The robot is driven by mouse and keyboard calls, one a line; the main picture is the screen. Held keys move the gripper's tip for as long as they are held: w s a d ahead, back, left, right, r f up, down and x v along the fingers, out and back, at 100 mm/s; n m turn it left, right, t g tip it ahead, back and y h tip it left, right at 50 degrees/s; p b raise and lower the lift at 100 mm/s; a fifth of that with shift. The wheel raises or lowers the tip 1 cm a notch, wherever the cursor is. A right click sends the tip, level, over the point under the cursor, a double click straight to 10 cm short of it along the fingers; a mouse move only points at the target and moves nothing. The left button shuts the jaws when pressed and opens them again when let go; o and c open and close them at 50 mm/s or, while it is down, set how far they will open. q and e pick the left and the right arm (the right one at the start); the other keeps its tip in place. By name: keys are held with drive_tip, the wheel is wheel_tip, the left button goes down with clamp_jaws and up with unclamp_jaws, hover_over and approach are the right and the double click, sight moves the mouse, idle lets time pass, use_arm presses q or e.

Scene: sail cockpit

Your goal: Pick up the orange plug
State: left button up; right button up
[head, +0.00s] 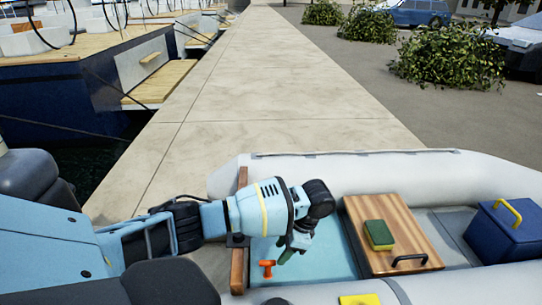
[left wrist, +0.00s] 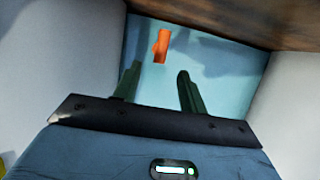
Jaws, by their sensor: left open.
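The orange plug (head: 267,267) rests on the light blue floor of the inflatable dinghy, near the wooden board at its left. It also shows in the left wrist view (left wrist: 161,45), ahead of the fingertips and roughly in line with the gap between them. My left gripper (head: 288,254) is just to the right of the plug in the head view, pointing down. In the left wrist view its two dark green fingers (left wrist: 157,82) are apart, with nothing between them. The plug is clear of both fingers there. My right gripper does not show.
A wooden seat (head: 420,246) carries a green and yellow sponge (head: 379,235) and a black handle. A blue box (head: 504,232) with a yellow handle stands at the right. The grey dinghy tube (head: 400,178) and the wooden board (head: 238,262) border the blue floor.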

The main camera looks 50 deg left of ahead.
sight(273, 261)
use_arm(q)
drive_tip(key=shift+b+x, duration=0.55)
drive_tip(key=shift+x, duration=3.3)
drive_tip(key=shift+s+a+r, duration=0.1)
drive_tip(key=shift+c, duration=0.4)
clamp_jaws()
